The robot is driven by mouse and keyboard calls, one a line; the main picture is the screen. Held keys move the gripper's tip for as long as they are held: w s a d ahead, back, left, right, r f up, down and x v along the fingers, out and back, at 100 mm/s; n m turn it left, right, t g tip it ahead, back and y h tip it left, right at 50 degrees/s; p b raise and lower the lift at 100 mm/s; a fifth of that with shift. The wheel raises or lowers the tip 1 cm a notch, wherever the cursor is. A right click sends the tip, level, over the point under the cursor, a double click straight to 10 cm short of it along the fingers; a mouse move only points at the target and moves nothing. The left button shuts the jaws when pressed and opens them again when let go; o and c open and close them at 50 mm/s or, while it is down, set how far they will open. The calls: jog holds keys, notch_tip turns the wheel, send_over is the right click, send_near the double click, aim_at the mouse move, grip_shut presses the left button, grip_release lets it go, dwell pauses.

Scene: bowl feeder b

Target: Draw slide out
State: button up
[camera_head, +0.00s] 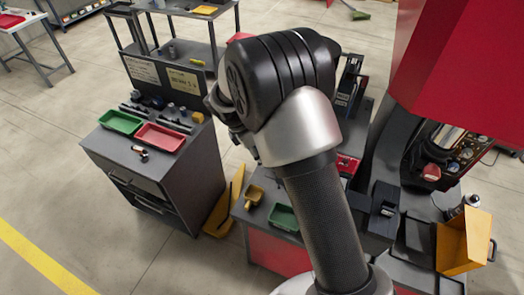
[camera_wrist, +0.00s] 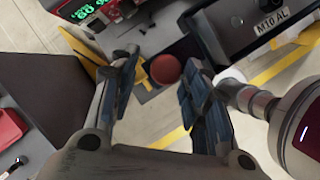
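A round red knob (camera_wrist: 165,69) shows in the wrist view between the tips of my gripper (camera_wrist: 160,75). The two dark fingers stand apart on either side of it, with a visible gap on the left and the right finger close to its edge. I cannot tell whether the right finger touches it. Nothing is clamped. What the knob is fixed to is mostly hidden, so I cannot tell for sure which part is the slide.
A dark box labelled M10 AL (camera_wrist: 271,19) and a green digit display (camera_wrist: 88,30) lie beyond the fingers. In the head view, a grey cabinet with a green tray (camera_head: 121,122) and red tray (camera_head: 159,138) stands left. A gauge panel (camera_head: 456,150) and yellow bin (camera_head: 462,244) are right.

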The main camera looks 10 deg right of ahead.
jog(key=shift+s+d, duration=0.1)
jog(key=shift+r, duration=0.1)
jog(key=w+v, duration=0.1)
jog(key=v, duration=1)
jog(key=shift+s+r, duration=0.4)
jog(key=shift+s, duration=0.1)
jog(key=s+d+r+m+t+y+b, duration=0.1)
jog(key=s+d+r+m+b, duration=0.15)
jog(key=s+m+b, duration=0.35)
jog(key=s+d+r+m+y+b, duration=0.1)
jog(key=s+d+m+b, duration=0.2)
jog(key=s, duration=0.4)
jog(key=s+d+f+m+t+y+b, duration=0.1)
jog(key=s+f+m+b, duration=0.2)
jog(key=s+m, duration=0.2)
jog(key=s+d+f+m+t+y+b, duration=0.1)
jog(key=s+f+m+b, duration=0.2)
jog(key=s+m, duration=0.3)
jog(key=s+f, duration=0.1)
jog(key=s, duration=0.4)
jog(key=shift+s+d+f+t, duration=0.3)
jog(key=shift+s+d+f, duration=0.05)
jog(key=shift+s, duration=0.05)
